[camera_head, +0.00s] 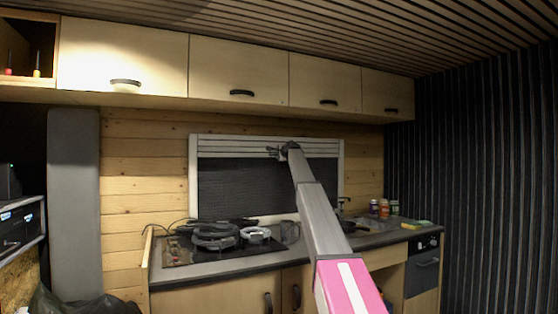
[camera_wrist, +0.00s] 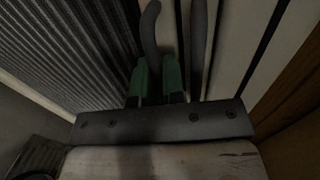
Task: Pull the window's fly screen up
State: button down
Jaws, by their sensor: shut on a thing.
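The window (camera_head: 192,178) has a white frame and is set in the plank wall above the counter. The fly screen (camera_head: 235,185) is dark and pleated and fills most of the opening. Pale horizontal bars (camera_head: 225,148) run across its top. My gripper (camera_head: 273,152) is at these bars, right of the window's middle. In the wrist view my gripper (camera_wrist: 174,20) has its two dark fingers close together on a pale bar, with the pleated fly screen (camera_wrist: 70,55) to the left. The exact contact at the fingertips is dark and hard to see.
The counter below carries a hob with a dark pan (camera_head: 213,236), a smaller grey ring-shaped item (camera_head: 256,235) and a glass (camera_head: 290,231). Jars (camera_head: 384,208) stand by the sink at the right. Overhead cabinets (camera_head: 238,75) hang above the window.

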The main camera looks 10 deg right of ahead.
jog(key=c, duration=1.2)
grip_release()
jog(key=shift+c, duration=0.2)
